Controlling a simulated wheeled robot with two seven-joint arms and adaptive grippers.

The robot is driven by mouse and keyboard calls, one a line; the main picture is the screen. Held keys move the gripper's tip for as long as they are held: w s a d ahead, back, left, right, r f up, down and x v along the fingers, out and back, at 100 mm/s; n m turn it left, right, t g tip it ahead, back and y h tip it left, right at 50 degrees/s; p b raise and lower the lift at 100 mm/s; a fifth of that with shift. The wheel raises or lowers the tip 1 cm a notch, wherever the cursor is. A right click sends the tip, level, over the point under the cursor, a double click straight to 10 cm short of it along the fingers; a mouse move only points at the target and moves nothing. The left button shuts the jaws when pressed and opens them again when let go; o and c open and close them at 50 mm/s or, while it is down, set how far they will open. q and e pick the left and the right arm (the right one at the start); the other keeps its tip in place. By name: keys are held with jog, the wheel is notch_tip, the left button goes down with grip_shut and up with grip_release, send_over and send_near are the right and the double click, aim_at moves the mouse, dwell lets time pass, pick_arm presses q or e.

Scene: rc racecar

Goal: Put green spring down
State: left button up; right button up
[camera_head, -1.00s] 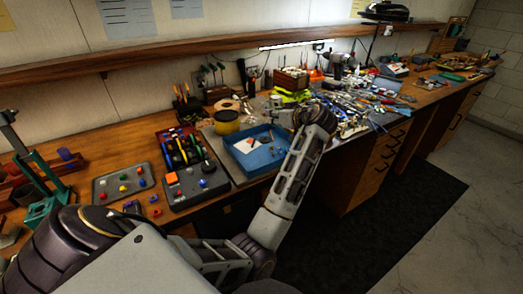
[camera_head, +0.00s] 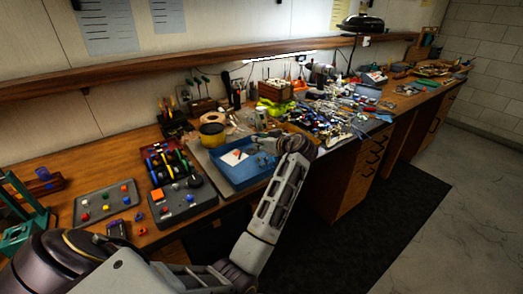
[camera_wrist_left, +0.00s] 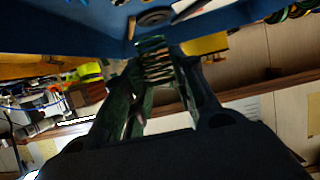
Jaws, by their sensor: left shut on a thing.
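My left gripper (camera_head: 266,142) reaches over the back right part of a blue tray (camera_head: 238,176) on the workbench. In the left wrist view, the gripper (camera_wrist_left: 158,60) is shut on a small coiled spring (camera_wrist_left: 158,68), which sits between the dark green fingers. The coils look pale and coppery with dark green tones. The blue tray (camera_wrist_left: 60,30) fills the top of that view, close to the fingertips. I cannot tell whether the spring touches it. The spring is too small to make out in the head view. My right gripper is not in view.
A white paper with a red item (camera_head: 234,157) lies in the tray. A tool case (camera_head: 168,166) and a grey button box (camera_head: 182,200) are to the left. Dense clutter (camera_head: 330,118) covers the bench to the right.

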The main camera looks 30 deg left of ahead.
pick_arm(q)
jog(key=shift+f, duration=1.9)
jog(key=shift+f, duration=0.1)
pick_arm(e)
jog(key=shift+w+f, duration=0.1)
pick_arm(q)
jog(key=o, duration=0.7)
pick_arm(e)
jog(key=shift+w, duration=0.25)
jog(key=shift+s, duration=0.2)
